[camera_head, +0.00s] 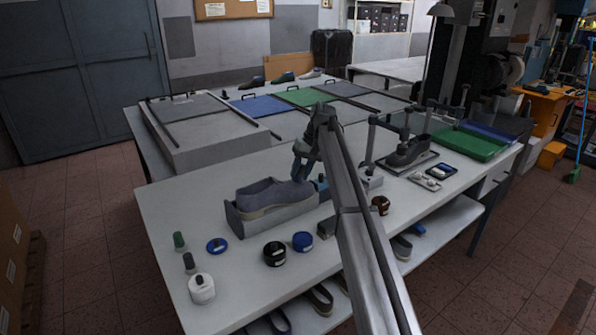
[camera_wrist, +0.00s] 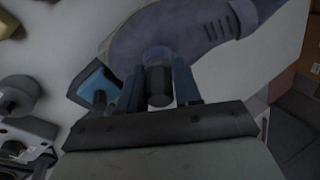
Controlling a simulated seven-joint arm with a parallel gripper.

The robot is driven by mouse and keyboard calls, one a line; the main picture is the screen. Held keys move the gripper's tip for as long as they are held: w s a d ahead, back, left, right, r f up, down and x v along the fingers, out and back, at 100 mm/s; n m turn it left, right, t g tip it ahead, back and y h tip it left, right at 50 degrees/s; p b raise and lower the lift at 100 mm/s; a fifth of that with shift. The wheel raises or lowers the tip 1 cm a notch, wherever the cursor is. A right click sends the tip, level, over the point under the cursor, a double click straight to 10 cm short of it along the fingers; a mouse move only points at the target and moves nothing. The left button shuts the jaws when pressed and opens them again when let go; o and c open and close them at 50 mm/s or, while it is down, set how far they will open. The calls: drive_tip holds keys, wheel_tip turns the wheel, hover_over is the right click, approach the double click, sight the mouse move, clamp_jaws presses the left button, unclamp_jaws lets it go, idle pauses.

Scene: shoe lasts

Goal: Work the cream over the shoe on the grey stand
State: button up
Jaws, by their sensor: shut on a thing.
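A grey-blue shoe (camera_head: 273,193) sits on the grey stand (camera_head: 235,222), toe to the right. My gripper (camera_head: 306,172) is above the toe end of the shoe. In the wrist view my gripper (camera_wrist: 158,88) is shut on a dauber (camera_wrist: 158,80) with a dark handle and a rounded bluish head. The head points at the shoe (camera_wrist: 180,30) and overlaps it in that view; I cannot tell whether they touch. No clear smear of cream shows on the shoe. Open-looking jars stand in front: a black one (camera_head: 274,253) and a blue one (camera_head: 302,241).
A dark brush (camera_head: 326,228) and a brown jar (camera_head: 380,205) lie near my arm. A clamped dark shoe (camera_head: 408,151) stands to the right.

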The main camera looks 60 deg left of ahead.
drive_tip(key=shift+w+d+f, duration=0.15)
drive_tip(key=shift+w+f, duration=0.2)
drive_tip(key=shift+w, duration=0.4)
drive_tip(key=shift+w+d+f, duration=0.15)
drive_tip(key=shift+w+f, duration=0.2)
drive_tip(key=shift+w, duration=0.4)
drive_tip(key=shift+r, duration=0.1)
wheel_tip(320, 180, up, 8)
drive_tip(key=shift+w, duration=0.3)
drive_tip(key=shift+s, duration=0.1)
